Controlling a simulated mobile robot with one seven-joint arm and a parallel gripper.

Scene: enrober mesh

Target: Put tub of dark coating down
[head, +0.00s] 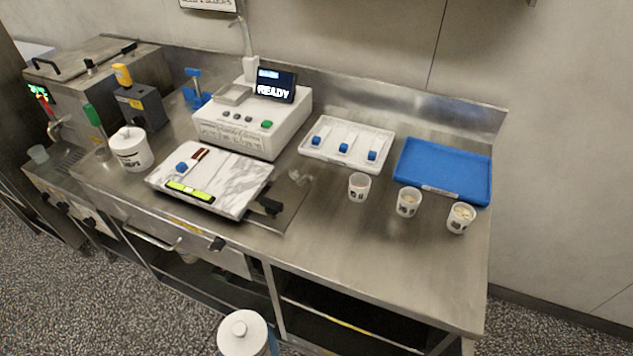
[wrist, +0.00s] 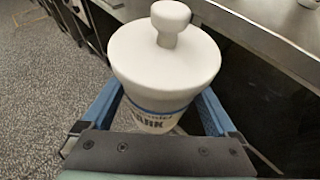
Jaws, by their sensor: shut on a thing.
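The tub of dark coating (wrist: 165,65) is white, with a round lid, a knob on top and a label partly reading "ARK". It fills the middle of the wrist view, between the blue fingers of my gripper (wrist: 158,112), which is shut on it. In the head view the tub (head: 243,335) shows at the bottom edge, seen from above, held off the counter in front of its front edge. Its lower part is cut off there. A blue part of my gripper (head: 272,345) shows beside it.
The steel counter (head: 330,255) has free room at its front middle and right. A similar white tub (head: 131,150) stands at the left. A marble slab (head: 232,185), white machine (head: 250,120), white tray (head: 347,131), blue tray (head: 443,170) and cups (head: 408,203) occupy the rest.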

